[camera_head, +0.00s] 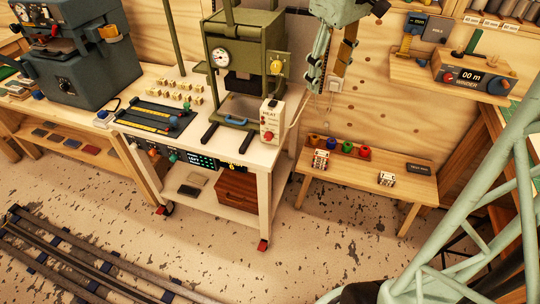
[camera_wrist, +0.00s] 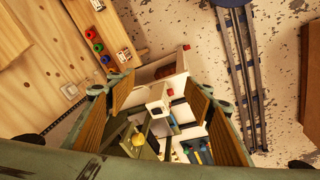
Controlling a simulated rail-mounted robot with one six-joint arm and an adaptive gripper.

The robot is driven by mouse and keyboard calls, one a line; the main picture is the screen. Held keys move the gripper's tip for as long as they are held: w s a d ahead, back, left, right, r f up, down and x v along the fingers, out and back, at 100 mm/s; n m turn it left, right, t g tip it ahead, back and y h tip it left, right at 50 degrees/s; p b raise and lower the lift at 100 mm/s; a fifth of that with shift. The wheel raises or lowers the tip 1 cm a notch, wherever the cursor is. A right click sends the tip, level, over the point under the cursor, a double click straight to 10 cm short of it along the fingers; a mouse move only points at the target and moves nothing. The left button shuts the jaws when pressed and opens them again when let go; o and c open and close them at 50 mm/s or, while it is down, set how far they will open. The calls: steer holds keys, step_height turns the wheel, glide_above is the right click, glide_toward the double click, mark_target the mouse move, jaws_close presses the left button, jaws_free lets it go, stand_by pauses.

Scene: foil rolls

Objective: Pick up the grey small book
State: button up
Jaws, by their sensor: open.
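No single grey small book can be told for sure. Several small flat book-like things lie in a row on the left bench's lower shelf; a greyish one (camera_head: 72,143) lies beside a reddish one (camera_head: 90,150). A dark grey flat thing (camera_head: 189,190) also lies on the cart's lower shelf, in front of a beige one (camera_head: 197,180). My gripper (camera_head: 332,65) hangs open and empty, well above the floor, right of the green press. In the wrist view my gripper (camera_wrist: 160,80) shows its brown pads wide apart, with the cart far beyond them.
The cart (camera_head: 262,195) carries the green press (camera_head: 245,50) and a brown drawer box (camera_head: 237,187) below. A low bench (camera_head: 400,175) with coloured rolls stands at right. Rails (camera_head: 90,265) cross the floor at lower left. The floor before the cart is clear.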

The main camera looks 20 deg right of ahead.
steer(key=w+d+f+n+g, duration=0.1)
steer(key=w+d+f+n, duration=0.1)
steer(key=w+d+f, duration=0.8)
steer(key=n+g+p, duration=0.1)
steer(key=n+p, duration=0.1)
steer(key=n, duration=0.3)
glide_above(388, 176)
steer(key=shift+y, duration=0.3)
step_height(388, 176, down, 52)
steer(key=shift+r, duration=0.15)
steer(key=shift+f, duration=1.1)
steer(key=shift+f, duration=0.1)
